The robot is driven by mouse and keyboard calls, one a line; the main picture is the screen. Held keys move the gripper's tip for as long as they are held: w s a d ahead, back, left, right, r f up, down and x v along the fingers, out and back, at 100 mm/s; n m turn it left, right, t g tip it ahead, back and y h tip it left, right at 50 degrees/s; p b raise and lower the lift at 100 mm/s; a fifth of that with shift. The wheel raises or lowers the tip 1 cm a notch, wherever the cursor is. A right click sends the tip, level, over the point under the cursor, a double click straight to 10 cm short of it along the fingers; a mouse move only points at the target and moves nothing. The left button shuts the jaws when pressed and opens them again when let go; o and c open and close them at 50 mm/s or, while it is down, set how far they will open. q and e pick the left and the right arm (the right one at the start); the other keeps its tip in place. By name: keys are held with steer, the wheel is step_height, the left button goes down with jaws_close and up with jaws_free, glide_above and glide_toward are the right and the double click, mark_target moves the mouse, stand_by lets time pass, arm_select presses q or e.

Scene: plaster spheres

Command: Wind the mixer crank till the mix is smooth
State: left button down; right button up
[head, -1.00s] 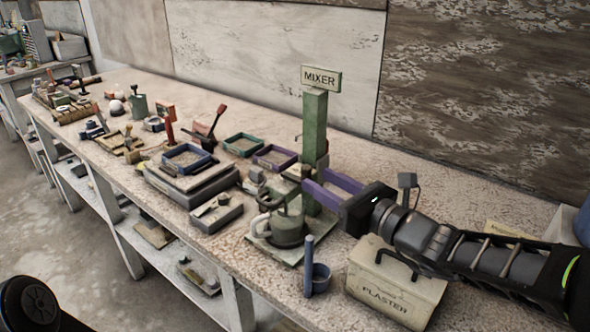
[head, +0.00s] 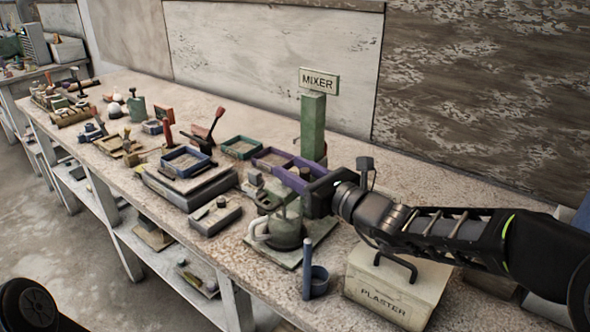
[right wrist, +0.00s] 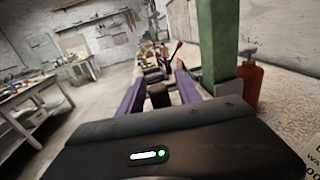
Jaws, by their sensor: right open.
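The mixer stands on the bench, with a green post (head: 313,125) under a MIXER sign (head: 319,81). A grey-green pot (head: 284,235) with a pale side handle sits on its base plate. My right gripper (head: 279,164) is open at the post, above the pot, its purple fingers pointing away to the left. In the right wrist view a dark brown block (right wrist: 159,96), perhaps the crank knob, shows between the two fingers (right wrist: 157,78); I cannot tell if they touch it. The mix inside the pot is hidden. My left gripper is out of view.
A PLASTER box (head: 392,292) and a blue cup (head: 319,281) with an upright rod stand at the bench's front, below my right arm. Trays and tools fill the bench to the left. A red bottle (right wrist: 251,82) stands beside the post in the right wrist view.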

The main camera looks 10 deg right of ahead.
steer(key=shift+c, duration=0.2)
jaws_close()
stand_by(0.4)
steer(key=shift+w+d+r+n+g+y+p, duration=0.2)
steer(key=shift+n+g+y+p, duration=0.5)
steer(key=shift+p, duration=0.55)
steer(key=n+g+y+p, duration=0.1)
steer(key=y+p, duration=0.1)
steer(key=n+g+y+p, duration=0.2)
steer(key=shift+w+d+n+g, duration=0.2)
steer(key=shift+w+n+g, duration=0.1)
steer(key=shift+w, duration=0.1)
steer(key=n+g+y+p, duration=0.2)
steer(key=g, duration=0.1)
steer(key=shift+w+f, duration=0.15)
steer(key=shift+w, duration=0.1)
steer(key=shift+w+n+g+y+p, duration=0.2)
steer(key=shift+n+g+y+p, duration=0.35)
steer(key=shift+n+g, duration=0.85)
steer(key=shift+g, duration=0.3)
